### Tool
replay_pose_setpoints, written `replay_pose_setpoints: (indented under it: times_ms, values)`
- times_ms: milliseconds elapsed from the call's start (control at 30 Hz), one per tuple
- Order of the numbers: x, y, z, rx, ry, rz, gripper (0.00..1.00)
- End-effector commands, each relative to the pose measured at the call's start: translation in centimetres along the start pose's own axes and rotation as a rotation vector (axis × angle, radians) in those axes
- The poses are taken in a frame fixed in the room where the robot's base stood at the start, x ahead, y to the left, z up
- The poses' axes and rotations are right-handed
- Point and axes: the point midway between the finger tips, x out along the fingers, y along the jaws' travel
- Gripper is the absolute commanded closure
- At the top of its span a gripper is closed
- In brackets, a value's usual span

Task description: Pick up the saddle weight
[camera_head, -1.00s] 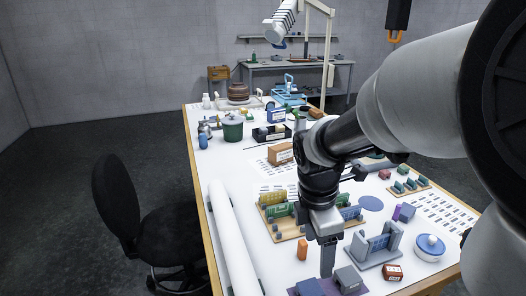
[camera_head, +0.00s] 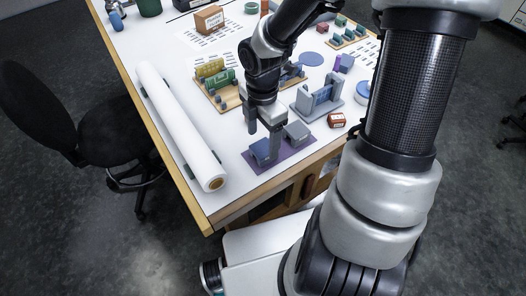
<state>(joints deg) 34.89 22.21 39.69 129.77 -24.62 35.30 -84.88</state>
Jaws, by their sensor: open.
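Two blocky weights rest on a purple mat (camera_head: 287,158) near the front edge of the white table. The left one is a dark blue-grey block (camera_head: 261,152), and the right one is a lighter grey block (camera_head: 297,131). I cannot tell for sure which is the saddle weight. My gripper (camera_head: 263,138) points down with its fingers apart, close above or around the left block. One finger hides part of that block. Whether the fingers touch it cannot be told.
A long white roll (camera_head: 180,125) lies left of the mat. A grey bracket-like stand (camera_head: 317,98) and a small red box (camera_head: 336,120) are to the right. A wooden tray with green and yellow parts (camera_head: 215,80) is behind. A black chair (camera_head: 90,115) stands left of the table.

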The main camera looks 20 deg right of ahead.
Motion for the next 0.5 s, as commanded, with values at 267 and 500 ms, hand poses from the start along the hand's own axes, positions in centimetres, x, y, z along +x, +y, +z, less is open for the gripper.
replay_pose_setpoints:
  times_ms: [267, 500]
  values:
    - [3.0, 0.3, 0.2, -0.001, 0.003, -0.003, 0.31]
    - [5.5, 0.4, 0.5, 0.0, 0.0, -0.001, 0.31]
